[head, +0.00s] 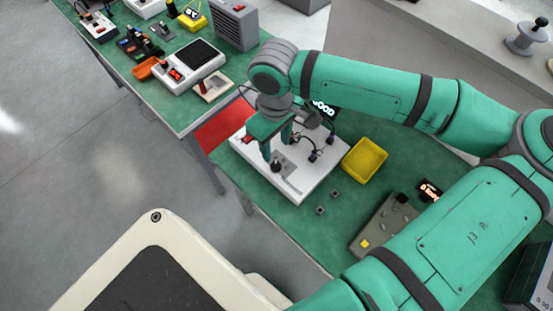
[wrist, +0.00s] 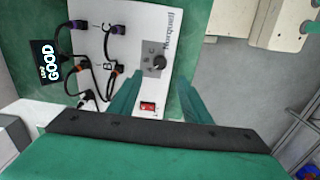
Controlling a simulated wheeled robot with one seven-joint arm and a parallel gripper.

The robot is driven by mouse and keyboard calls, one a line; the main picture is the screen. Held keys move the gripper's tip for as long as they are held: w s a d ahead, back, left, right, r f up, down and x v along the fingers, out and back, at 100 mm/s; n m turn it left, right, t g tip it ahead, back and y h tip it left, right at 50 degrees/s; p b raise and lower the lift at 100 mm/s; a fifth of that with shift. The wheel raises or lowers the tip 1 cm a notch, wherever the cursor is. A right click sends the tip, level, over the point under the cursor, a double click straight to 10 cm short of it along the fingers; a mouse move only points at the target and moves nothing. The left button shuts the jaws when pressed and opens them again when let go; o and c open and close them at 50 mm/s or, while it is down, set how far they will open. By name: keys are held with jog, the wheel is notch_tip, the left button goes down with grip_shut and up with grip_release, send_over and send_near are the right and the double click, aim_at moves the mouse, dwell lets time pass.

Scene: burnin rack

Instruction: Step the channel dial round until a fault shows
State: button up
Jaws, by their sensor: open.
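The white test panel (head: 306,184) lies on the green bench and carries the channel dial (head: 276,166), a small black knob on a grey plate. In the wrist view the dial (wrist: 159,62) shows with letters beside it; I cannot tell its exact setting. The display (head: 323,109) reads GOOD in white on black, and it reads the same in the wrist view (wrist: 46,68). My gripper (head: 277,150) is open above the panel, its two fingers pointing down near the dial. In the wrist view my gripper (wrist: 158,88) has an empty gap, with the dial beyond the fingertips.
A red rocker switch (wrist: 148,107) and several cables (wrist: 83,78) sit on the panel. A yellow tray (head: 365,160) stands right of it, with two small dark parts (head: 328,201) in front. Another bench (head: 165,105) with instruments is at the back left.

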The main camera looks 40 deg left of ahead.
aim_at(276, 165)
notch_tip(276, 165, down, 10)
jog(key=shift+w+f, duration=0.1)
jog(key=shift+f, duration=0.15)
dwell(0.4)
jog(key=c, duration=1)
